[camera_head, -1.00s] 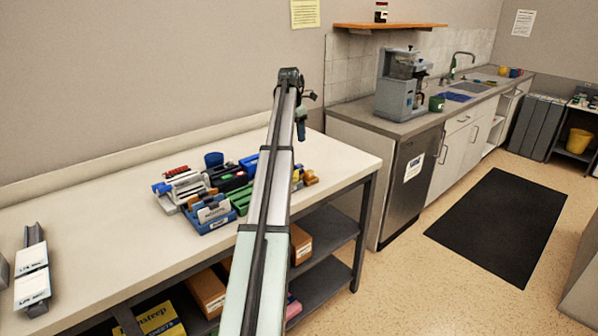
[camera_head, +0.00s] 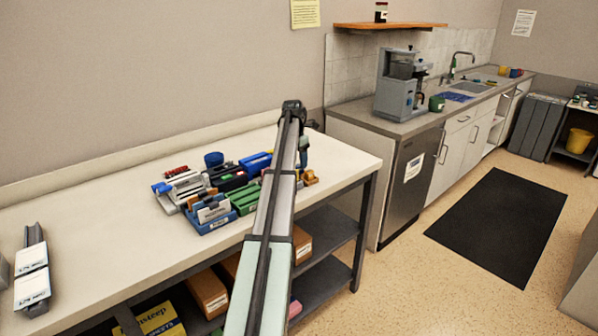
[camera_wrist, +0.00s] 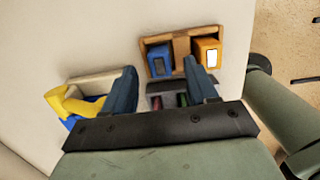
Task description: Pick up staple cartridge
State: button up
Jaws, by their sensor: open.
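My gripper (camera_wrist: 160,70) is open, its two dark blue fingers pointing at a wooden two-part holder (camera_wrist: 180,38) on the white table. A blue block (camera_wrist: 160,60) stands in the holder's left compartment. An orange block (camera_wrist: 207,52) with a white label stands in the right one. I cannot tell for certain which piece is the staple cartridge. A grey holder (camera_wrist: 160,88) with dark red and green pieces lies between the fingers in the picture, partly hidden by the gripper. Nothing is seen held. In the head view my gripper (camera_head: 303,150) is over the table's right part.
A yellow and blue object (camera_wrist: 75,105) lies left of the fingers. In the head view, several trays and tools, including a blue tray (camera_head: 208,222), crowd the table left of my arm. A coffee machine (camera_head: 398,88) stands on the counter.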

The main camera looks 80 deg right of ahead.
notch_tip(320, 180, down, 2)
jog(key=shift+s+d+f, duration=0.1)
grip_shut()
dwell(0.5)
